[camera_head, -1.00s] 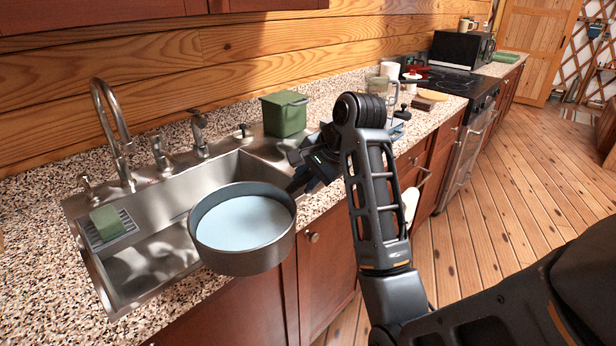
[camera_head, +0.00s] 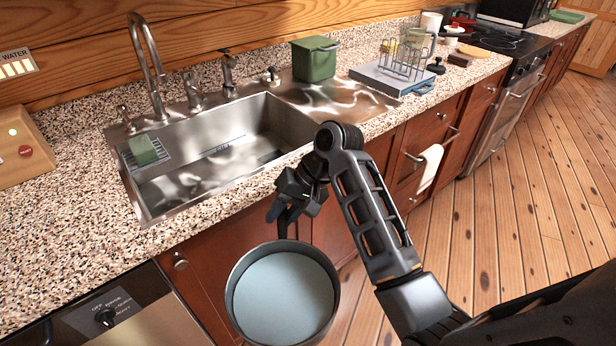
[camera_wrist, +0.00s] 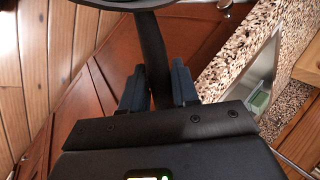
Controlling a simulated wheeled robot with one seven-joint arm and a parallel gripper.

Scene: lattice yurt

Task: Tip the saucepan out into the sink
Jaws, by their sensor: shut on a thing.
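The saucepan (camera_head: 283,296) is a dark grey round pan holding pale blue-grey liquid. In the head view it is roughly level, in front of the counter and apart from the sink. My gripper (camera_head: 283,212) is shut on its handle, which runs between the two fingers in the wrist view (camera_wrist: 157,85). Only the pan's dark edge shows at the top of the wrist view. The steel sink (camera_head: 131,190) is set in the speckled counter, up and left of the pan, with its basin open. A tall curved faucet (camera_head: 150,60) stands behind it.
A green sponge (camera_head: 143,150) lies on a rack at the sink's left. A green bin (camera_head: 314,60) and a wire rack on a tray (camera_head: 404,55) stand right of the sink. The counter's front edge and red-brown cabinets (camera_head: 190,260) lie between pan and sink.

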